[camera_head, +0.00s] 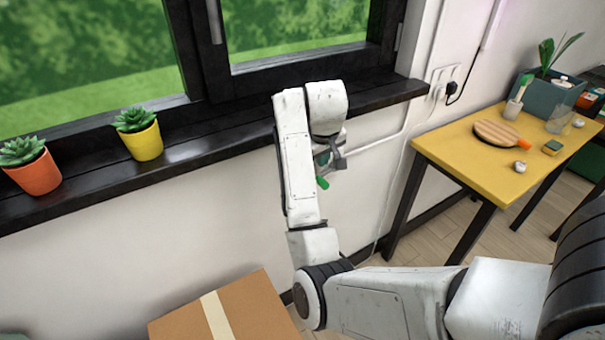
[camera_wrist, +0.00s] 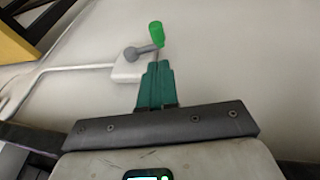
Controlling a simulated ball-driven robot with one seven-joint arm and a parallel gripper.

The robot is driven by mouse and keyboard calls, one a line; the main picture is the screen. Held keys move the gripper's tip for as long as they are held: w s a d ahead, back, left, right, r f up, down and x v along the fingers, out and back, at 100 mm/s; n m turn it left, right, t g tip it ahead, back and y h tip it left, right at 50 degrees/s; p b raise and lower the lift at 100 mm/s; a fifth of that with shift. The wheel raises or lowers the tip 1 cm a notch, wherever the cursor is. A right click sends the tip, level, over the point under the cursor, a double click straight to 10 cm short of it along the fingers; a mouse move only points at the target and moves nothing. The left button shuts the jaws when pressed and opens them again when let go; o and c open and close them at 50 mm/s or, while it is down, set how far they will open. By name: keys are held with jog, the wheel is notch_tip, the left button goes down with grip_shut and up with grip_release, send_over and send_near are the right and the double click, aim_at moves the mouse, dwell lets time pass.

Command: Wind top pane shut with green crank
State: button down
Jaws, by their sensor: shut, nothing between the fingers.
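The green crank knob (camera_wrist: 156,33) sits at the end of a short grey crank arm (camera_wrist: 142,50) on a white wall box (camera_wrist: 127,70), from which a white pipe runs left. In the head view the green knob (camera_head: 322,183) shows below the sill, just beyond my wrist. My gripper (camera_wrist: 157,64) is shut and empty, its teal fingers pointing at the crank. The knob appears just past the fingertips and is not held; whether they touch it I cannot tell. The window (camera_head: 215,60) shows only its lower part; the top pane is out of view.
A black windowsill (camera_head: 200,145) carries an orange pot (camera_head: 34,175) and a yellow pot (camera_head: 147,143) with succulents. A cardboard box (camera_head: 260,308) lies on the floor below. A yellow table (camera_head: 455,150) with several items stands right. Wall outlets and a cable (camera_head: 455,92) are near its corner.

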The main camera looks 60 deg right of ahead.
jog(key=x, duration=1)
jog(key=shift+a, duration=0.2)
jog(key=shift+a+f+g+h, duration=0.15)
jog(key=shift+f+g+h, duration=0.15)
jog(key=shift+f+h, duration=0.15)
notch_tip(320, 180, down, 3)
jog(key=g+h+b, duration=0.1)
jog(key=h, duration=0.2)
jog(key=shift+f+n+g, duration=0.1)
jog(key=shift+n+g, duration=0.3)
jog(key=shift+f, duration=0.25)
jog(key=shift+w+r, duration=0.1)
jog(key=shift+r, duration=0.05)
dwell(0.5)
